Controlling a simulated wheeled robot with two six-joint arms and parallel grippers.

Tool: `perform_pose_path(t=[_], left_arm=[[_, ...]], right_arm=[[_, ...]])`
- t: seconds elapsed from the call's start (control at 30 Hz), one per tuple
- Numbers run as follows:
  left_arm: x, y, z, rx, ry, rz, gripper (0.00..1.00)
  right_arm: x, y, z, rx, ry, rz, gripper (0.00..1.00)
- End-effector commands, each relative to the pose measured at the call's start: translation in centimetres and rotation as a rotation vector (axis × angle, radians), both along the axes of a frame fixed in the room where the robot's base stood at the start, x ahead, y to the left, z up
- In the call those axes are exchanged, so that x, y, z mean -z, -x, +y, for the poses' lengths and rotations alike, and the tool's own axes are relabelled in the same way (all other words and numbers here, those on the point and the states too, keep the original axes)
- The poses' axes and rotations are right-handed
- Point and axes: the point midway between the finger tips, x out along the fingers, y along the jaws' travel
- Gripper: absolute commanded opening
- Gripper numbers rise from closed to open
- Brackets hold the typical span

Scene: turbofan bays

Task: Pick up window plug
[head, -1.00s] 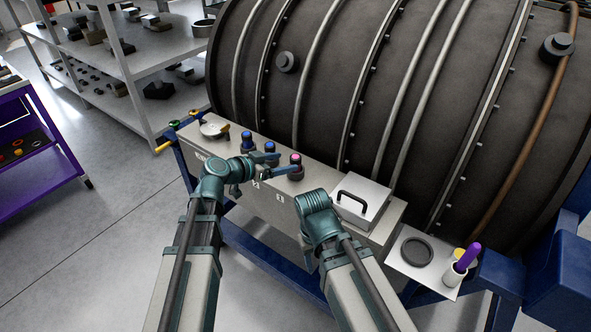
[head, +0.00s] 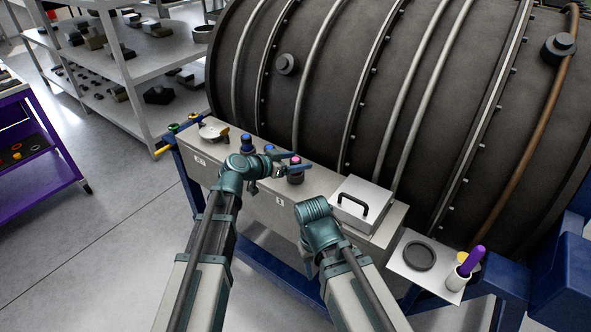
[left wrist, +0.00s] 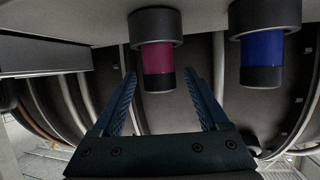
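Several plugs stand in a row on the long grey box in the head view. One has a pink top (head: 296,161) and another a blue top (head: 247,142); a second blue one is partly behind my left gripper. My left gripper (head: 299,161) is open at the pink-topped plug. In the left wrist view its fingers (left wrist: 160,76) are apart, one on each side of the pink plug (left wrist: 157,58), with visible gaps. A blue plug (left wrist: 262,52) is to the right there. My right arm is bent over the box's front edge; its gripper fingers do not show.
A lidded box with a black handle (head: 373,196) sits on the right of the long box (head: 265,205). Further right, a small shelf holds a black ring (head: 419,255) and a purple-handled tool (head: 472,261). The large dark engine casing (head: 400,90) rises close behind.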

Motion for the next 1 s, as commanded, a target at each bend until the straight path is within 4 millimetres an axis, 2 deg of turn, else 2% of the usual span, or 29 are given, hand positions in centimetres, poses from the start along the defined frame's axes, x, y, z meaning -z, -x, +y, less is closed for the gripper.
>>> perform_pose_path(t=[0.03, 0.07, 0.4, 0.77, 1.0], left_arm=[[0.0, 0.0, 0.0, 0.000, 0.000, 0.000, 0.67], [0.0, 0.0, 0.0, 0.000, 0.000, 0.000, 0.61], [0.0, 0.0, 0.0, 0.000, 0.000, 0.000, 0.00], [-0.1, 0.0, 0.0, 0.000, 0.001, 0.001, 0.00], [-1.5, 0.0, 0.0, 0.000, 0.001, 0.001, 0.00]], right_arm=[[0.0, 0.0, 0.0, 0.000, 0.000, 0.000, 0.50], [0.0, 0.0, 0.0, 0.000, 0.000, 0.000, 0.50], [0.0, 0.0, 0.0, 0.000, 0.000, 0.000, 0.50], [-0.1, 0.0, 0.0, 0.000, 0.000, 0.000, 0.50], [-1.5, 0.0, 0.0, 0.000, 0.000, 0.000, 0.50]])
